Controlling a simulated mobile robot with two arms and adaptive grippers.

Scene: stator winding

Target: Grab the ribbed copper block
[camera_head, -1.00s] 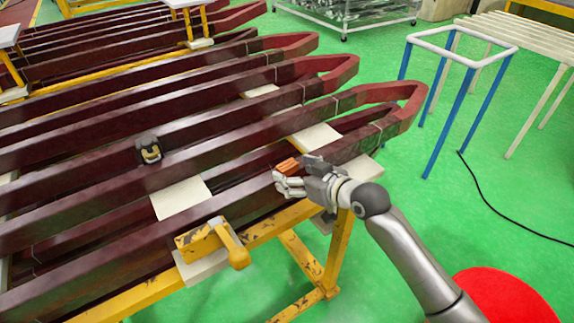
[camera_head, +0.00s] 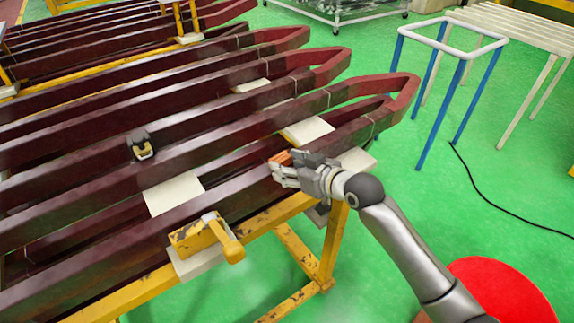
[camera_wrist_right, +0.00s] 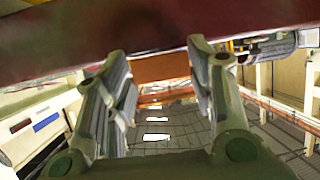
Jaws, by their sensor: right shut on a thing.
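The ribbed copper block (camera_head: 280,158) is a small orange-brown piece on the dark red coil bar near the right end of the rack. My right gripper (camera_head: 284,171) is at the block and shut on it, its fingers partly covering it. In the right wrist view the two fingers (camera_wrist_right: 160,75) stand on either side of an orange-brown surface, the block (camera_wrist_right: 160,68), just under a dark red bar. The ribs are too small to make out. My left gripper is not in view.
Long dark red coil bars (camera_head: 90,205) lie on a yellow stand (camera_head: 300,250). A yellow clamp block (camera_head: 200,235) and a small black-and-yellow piece (camera_head: 142,147) are to the left. A blue-legged frame (camera_head: 465,75) and red round surface (camera_head: 500,290) are at right.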

